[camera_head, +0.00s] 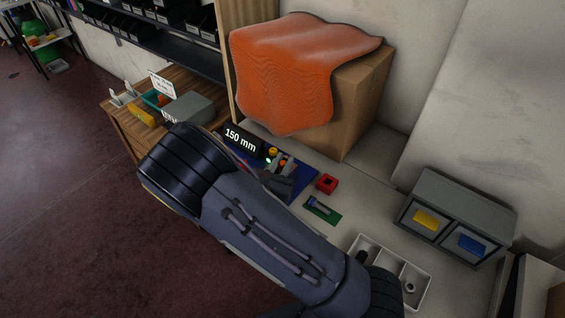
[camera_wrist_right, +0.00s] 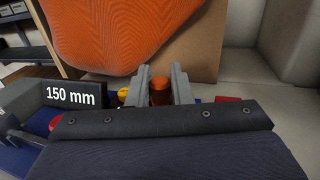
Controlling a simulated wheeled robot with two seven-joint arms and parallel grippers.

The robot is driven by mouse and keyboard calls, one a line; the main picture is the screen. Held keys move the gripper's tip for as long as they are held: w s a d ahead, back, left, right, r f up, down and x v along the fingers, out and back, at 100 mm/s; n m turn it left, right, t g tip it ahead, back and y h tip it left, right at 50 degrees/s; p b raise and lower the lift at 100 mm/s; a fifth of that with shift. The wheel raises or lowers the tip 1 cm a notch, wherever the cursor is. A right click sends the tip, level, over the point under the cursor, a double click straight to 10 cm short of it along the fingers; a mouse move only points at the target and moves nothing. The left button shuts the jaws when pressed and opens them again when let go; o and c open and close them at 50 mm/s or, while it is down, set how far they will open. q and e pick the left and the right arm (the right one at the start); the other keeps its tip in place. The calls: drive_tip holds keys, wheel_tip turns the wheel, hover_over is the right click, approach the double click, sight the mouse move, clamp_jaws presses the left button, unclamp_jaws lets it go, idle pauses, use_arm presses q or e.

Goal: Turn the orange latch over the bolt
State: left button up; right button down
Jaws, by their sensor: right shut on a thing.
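My right gripper (camera_head: 284,167) reaches over the blue board (camera_head: 306,180) from the front. In the right wrist view its two grey fingers (camera_wrist_right: 160,88) stand on either side of an orange upright piece, which I take to be the orange latch (camera_wrist_right: 159,92), and are shut on it. In the head view a bit of orange latch (camera_head: 283,161) shows at the fingertips. A grey bolt-like piece (camera_head: 319,206) lies on a small green plate to the right of the board; I cannot tell if it is the task's bolt. The latch's lower part is hidden. My left gripper is not in view.
A black "150 mm" sign (camera_head: 240,140) and a yellow-orange knob (camera_head: 273,152) are close to the gripper. A red block (camera_head: 327,184) sits right of the board. A cardboard box (camera_head: 358,105) under orange cloth (camera_head: 290,75) stands behind. A white tray (camera_head: 425,292) is front right.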

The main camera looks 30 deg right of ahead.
drive_tip(key=shift+a, duration=0.1)
drive_tip(key=shift+w+a+m+g+h+p, duration=0.25)
drive_tip(key=shift+m+g+h, duration=0.35)
drive_tip(key=shift+g, duration=0.25)
drive_tip(key=shift+w+a+m+g+h+p, duration=0.15)
drive_tip(key=shift+m+g+h, duration=0.25)
drive_tip(key=shift+m+g, duration=0.4)
drive_tip(key=shift+w+a+m+g+h, duration=0.1)
drive_tip(key=shift+w+m+g+h, duration=0.15)
drive_tip(key=shift+m+g, duration=0.4)
drive_tip(key=shift+w+a+m+g+h, duration=0.1)
drive_tip(key=shift+w+m+g+h, duration=0.2)
drive_tip(key=shift+g, duration=0.7)
drive_tip(key=shift+w+a+m+g+h, duration=0.1)
drive_tip(key=shift+m+g+h, duration=0.05)
drive_tip(key=shift+m+g, duration=0.55)
drive_tip(key=shift+g, duration=0.3)
drive_tip(key=c, duration=1.4)
unclamp_jaws()
drive_tip(key=shift+o, duration=0.2)
drive_tip(key=shift+a, duration=0.1)
